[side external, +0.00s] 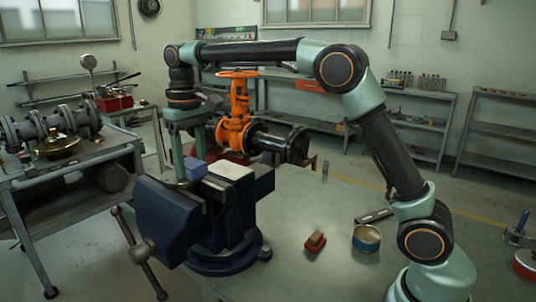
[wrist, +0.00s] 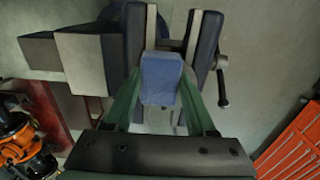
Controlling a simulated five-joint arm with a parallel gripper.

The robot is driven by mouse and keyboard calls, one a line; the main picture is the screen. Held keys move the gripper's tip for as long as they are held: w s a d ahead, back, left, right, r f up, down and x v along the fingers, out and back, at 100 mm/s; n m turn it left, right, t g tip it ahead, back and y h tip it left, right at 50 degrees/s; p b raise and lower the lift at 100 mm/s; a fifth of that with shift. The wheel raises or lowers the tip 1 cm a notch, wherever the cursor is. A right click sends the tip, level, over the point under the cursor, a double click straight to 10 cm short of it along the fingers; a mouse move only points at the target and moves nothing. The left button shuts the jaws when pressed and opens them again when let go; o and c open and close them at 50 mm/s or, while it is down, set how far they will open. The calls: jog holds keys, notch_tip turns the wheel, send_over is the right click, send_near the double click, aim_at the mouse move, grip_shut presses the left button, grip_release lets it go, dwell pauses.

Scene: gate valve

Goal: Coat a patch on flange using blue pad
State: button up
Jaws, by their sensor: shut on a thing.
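The blue pad (side external: 195,168) is between the green fingers of my gripper (side external: 188,163), over the dark blue bench vise (side external: 222,222). In the wrist view my gripper (wrist: 160,90) is shut on the blue pad (wrist: 161,76), whose broad face shows. The orange gate valve (side external: 234,125) stands behind the vise, with a black end flange (side external: 297,146) on its right. Part of the valve also shows at the lower left of the wrist view (wrist: 18,140). I cannot tell whether the pad touches the vise, and no coated patch can be made out.
A pale block (side external: 232,171) lies on top of the vise. A red-brown block (side external: 315,242) and a round tin (side external: 367,238) are on the bench. A cart with pipe fittings (side external: 60,140) stands at left. The bench right of the vise has free room.

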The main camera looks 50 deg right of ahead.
jog(key=shift+w+f, duration=0.1)
jog(key=shift+w, duration=3.25)
jog(key=shift+w, duration=0.1)
jog(key=shift+s, duration=0.2)
jog(key=shift+s, duration=1.85)
jog(key=shift+s+f, duration=0.1)
jog(key=shift+s, duration=2.45)
jog(key=shift+a, duration=0.65)
jog(key=shift+w+r, duration=0.2)
jog(key=shift+w, duration=1.45)
